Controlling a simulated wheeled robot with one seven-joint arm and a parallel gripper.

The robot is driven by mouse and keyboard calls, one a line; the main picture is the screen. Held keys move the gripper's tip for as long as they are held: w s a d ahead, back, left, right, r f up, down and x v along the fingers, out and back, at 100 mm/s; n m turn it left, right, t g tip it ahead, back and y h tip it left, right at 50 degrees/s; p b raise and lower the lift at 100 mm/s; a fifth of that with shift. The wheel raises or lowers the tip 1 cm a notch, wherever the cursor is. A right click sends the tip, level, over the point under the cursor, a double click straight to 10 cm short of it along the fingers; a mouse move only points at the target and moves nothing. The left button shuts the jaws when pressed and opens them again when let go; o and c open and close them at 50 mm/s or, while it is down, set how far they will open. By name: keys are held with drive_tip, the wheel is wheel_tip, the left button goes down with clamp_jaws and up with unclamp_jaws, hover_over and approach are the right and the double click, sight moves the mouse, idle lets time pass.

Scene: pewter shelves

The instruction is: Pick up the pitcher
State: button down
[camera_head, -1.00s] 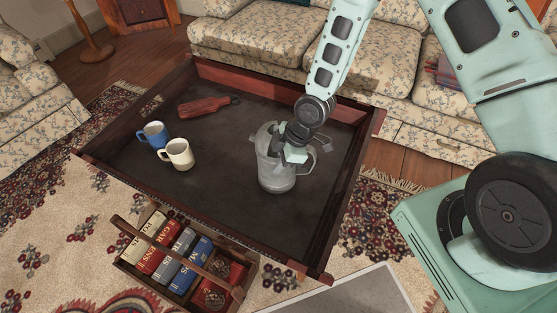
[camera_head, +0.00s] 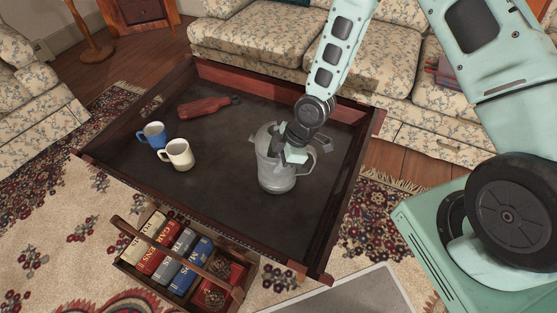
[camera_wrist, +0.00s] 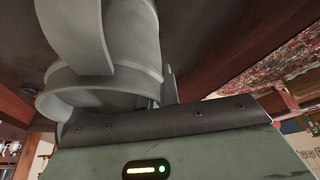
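The grey pitcher (camera_head: 277,179) stands upright in the right half of the dark tray-like table (camera_head: 225,205), its handle on its right side. My gripper (camera_head: 290,146) is at the pitcher's top, pointing down and covering part of the rim. Small grey parts stick out on both sides of the rim; I cannot tell whether they are my fingers, or whether they grip. In the wrist view the pitcher (camera_wrist: 120,85) fills the upper left, very close to my gripper's dark edge, with a curved grey band in front. The fingertips are not clearly seen there.
A blue mug (camera_head: 153,134) and a cream mug (camera_head: 178,154) stand left of the pitcher. A red paddle-like object (camera_head: 204,107) lies behind them. Raised wooden walls ring the table. A wooden carrier (camera_head: 127,268) of books is at the front, a floral sofa (camera_head: 245,42) behind.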

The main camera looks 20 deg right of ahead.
drive_tip(key=shift+a+r, duration=0.1)
drive_tip(key=shift+r, duration=0.05)
idle(0.6)
wheel_tip(320, 180, up, 10)
drive_tip(key=p, duration=0.2)
drive_tip(key=shift+p, duration=0.3)
drive_tip(key=shift+w, duration=0.1)
idle(0.9)
drive_tip(key=w+d+r+m+t+h, duration=0.2)
drive_tip(key=d+r+m, duration=0.1)
drive_tip(key=d+m, duration=0.5)
drive_tip(key=w+d+r+m+t+h, duration=0.2)
drive_tip(key=d+r+m, duration=0.1)
drive_tip(key=d+m, duration=0.55)
wheel_tip(320, 180, up, 10)
drive_tip(key=w+p, duration=0.1)
drive_tip(key=p, duration=1.3)
drive_tip(key=shift+w+r+n+p, duration=0.15)
drive_tip(key=shift+w+n+p, duration=0.2)
drive_tip(key=shift+w, duration=0.05)
drive_tip(key=shift+d, duration=0.1)
